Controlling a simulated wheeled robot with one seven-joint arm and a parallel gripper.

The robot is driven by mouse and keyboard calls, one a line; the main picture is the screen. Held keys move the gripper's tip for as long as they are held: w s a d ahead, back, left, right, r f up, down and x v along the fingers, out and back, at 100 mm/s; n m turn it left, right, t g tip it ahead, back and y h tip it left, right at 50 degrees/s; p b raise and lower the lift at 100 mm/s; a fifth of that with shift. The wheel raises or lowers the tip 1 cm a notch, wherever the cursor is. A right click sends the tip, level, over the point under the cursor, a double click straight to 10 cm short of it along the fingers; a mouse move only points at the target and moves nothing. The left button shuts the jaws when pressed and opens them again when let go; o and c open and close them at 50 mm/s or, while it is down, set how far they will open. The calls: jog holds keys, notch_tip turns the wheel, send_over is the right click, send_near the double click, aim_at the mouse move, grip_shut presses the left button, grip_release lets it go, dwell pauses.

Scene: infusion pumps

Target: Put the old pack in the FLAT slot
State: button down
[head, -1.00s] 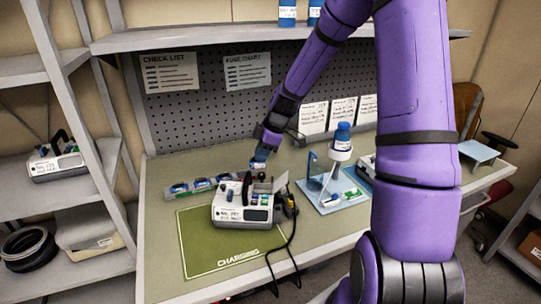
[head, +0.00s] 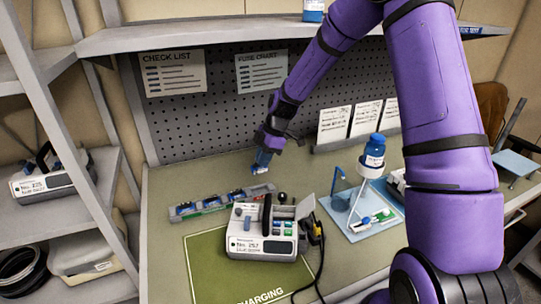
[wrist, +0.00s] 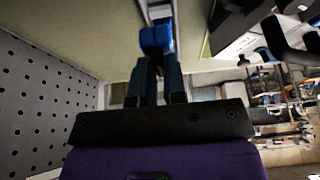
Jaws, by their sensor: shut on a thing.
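My gripper (head: 260,164) is shut on a small blue pack, which shows between the fingers in the wrist view (wrist: 156,38). In the head view the pack is small and mostly covered by the fingers. It is held above the bench, behind the right end of a long grey tray (head: 187,213). The tray has several compartments with blue and green pieces in them. I cannot read which slot is FLAT. The white pump (head: 262,246) stands in front of the tray, with a raised flap at its right rear.
The pump stands on a green charging mat (head: 212,276), with a dark cable at its right. A blue tray (head: 362,228) with a stand and blue-capped bottle (head: 375,152) is to the right. A pegboard (head: 215,120) rises behind; a shelf (head: 190,38) crosses above.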

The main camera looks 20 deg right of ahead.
jog(key=shift+f, duration=3.5)
jog(key=shift+f, duration=1)
jog(key=c, duration=0.7)
grip_release()
jog(key=shift+r, duration=0.1)
jog(key=shift+r, duration=3.45)
